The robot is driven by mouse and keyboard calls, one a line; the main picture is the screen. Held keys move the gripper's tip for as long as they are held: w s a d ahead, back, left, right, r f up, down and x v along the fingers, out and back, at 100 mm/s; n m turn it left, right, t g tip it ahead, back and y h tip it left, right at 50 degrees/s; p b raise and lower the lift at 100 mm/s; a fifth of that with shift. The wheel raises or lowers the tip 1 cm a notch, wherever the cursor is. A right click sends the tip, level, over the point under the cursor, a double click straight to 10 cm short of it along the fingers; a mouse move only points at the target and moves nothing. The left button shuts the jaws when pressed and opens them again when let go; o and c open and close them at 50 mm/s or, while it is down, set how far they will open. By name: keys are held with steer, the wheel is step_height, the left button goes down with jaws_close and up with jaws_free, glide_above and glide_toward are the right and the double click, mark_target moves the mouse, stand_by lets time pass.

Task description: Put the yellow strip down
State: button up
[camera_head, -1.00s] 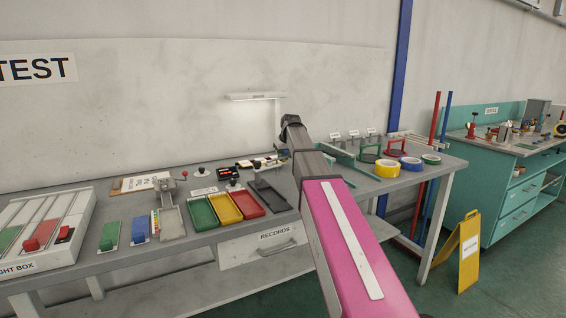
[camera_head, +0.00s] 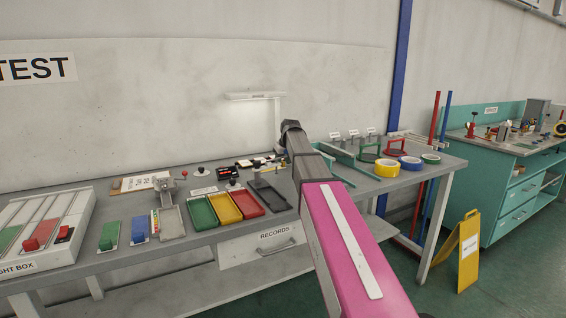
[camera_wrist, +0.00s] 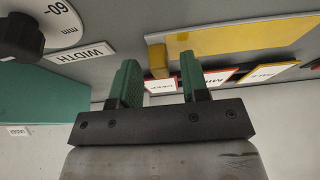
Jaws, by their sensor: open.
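In the wrist view a flat yellow strip (camera_wrist: 235,38) lies at the top right, with a tan-yellow block (camera_wrist: 157,58) at its left end. My gripper (camera_wrist: 159,65) has two green finger pads standing apart. The tan-yellow block shows in the gap beyond the fingertips, and I cannot tell whether either pad touches it. In the head view my own arm hides the gripper and the strip cannot be made out.
A green block (camera_wrist: 45,92) is at lower left. Green (camera_head: 199,222), yellow (camera_head: 222,217) and red (camera_head: 246,212) trays stand on the bench. Tape rolls (camera_head: 387,168) stand at right.

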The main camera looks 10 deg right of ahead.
steer(key=v, duration=1.2)
